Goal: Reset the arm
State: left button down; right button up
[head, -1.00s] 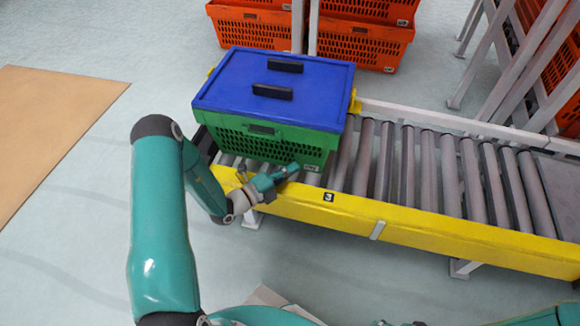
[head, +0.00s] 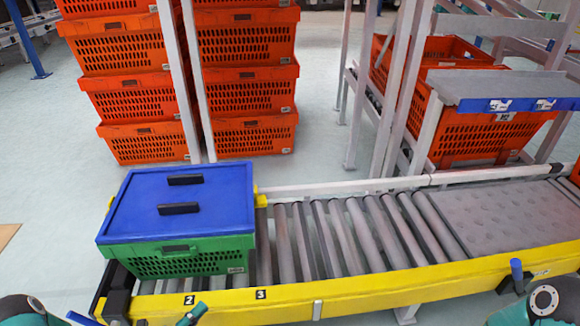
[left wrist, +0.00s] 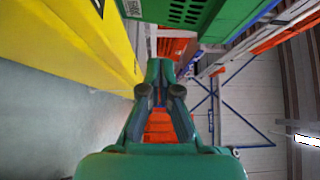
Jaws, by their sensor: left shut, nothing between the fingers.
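My left gripper (head: 193,314) shows only as a small teal part at the bottom edge of the head view, in front of the yellow conveyor rail. In the left wrist view its fingers (left wrist: 160,70) are together with nothing between them. The green tote (head: 185,260) with a blue lid (head: 215,200) sits on the left end of the roller conveyor. The tote's green side also shows at the top of the left wrist view (left wrist: 195,18). Parts of my arms show at the bottom corners of the head view, but I do not see the right gripper.
The yellow rail (head: 380,288) edges the roller conveyor (head: 330,240). Stacked orange totes (head: 150,145) stand behind it, with white posts in front. A rack with more orange totes (head: 470,135) is at the back right. The rollers right of the green tote are clear.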

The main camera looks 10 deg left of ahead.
pick_arm(q)
jog(key=w+d+r+m+g+h, duration=0.1)
jog(key=d+r+m+g+h, duration=0.2)
jog(key=d, duration=0.4)
jog(key=d+r+m+g+h, duration=0.1)
jog(key=d+r+m+h, duration=0.25)
jog(key=d, duration=0.35)
jog(key=s+d+m+g+h, duration=0.4)
jog(key=s+d+m+g, duration=0.35)
jog(key=d, duration=0.25)
jog(key=s+d+f+m+g+y, duration=0.3)
jog(key=s+f+m+g+y, duration=0.1)
jog(key=s+m+g, duration=0.65)
jog(key=s+a+f+m+y, duration=0.55)
jog(key=f+m+y, duration=0.3)
jog(key=m, duration=0.55)
jog(key=w+a+f+m+t+y, duration=0.1)
jog(key=w+a+f+m+t, duration=0.2)
jog(key=w+m+t, duration=0.5)
notch_tip(320, 180, up, 33)
jog(key=w+g+p, duration=0.2)
jog(key=p, duration=3.1)
jog(key=shift+r+m+p, duration=0.2)
jog(key=shift+m+p, duration=0.2)
jog(key=shift+m, duration=0.05)
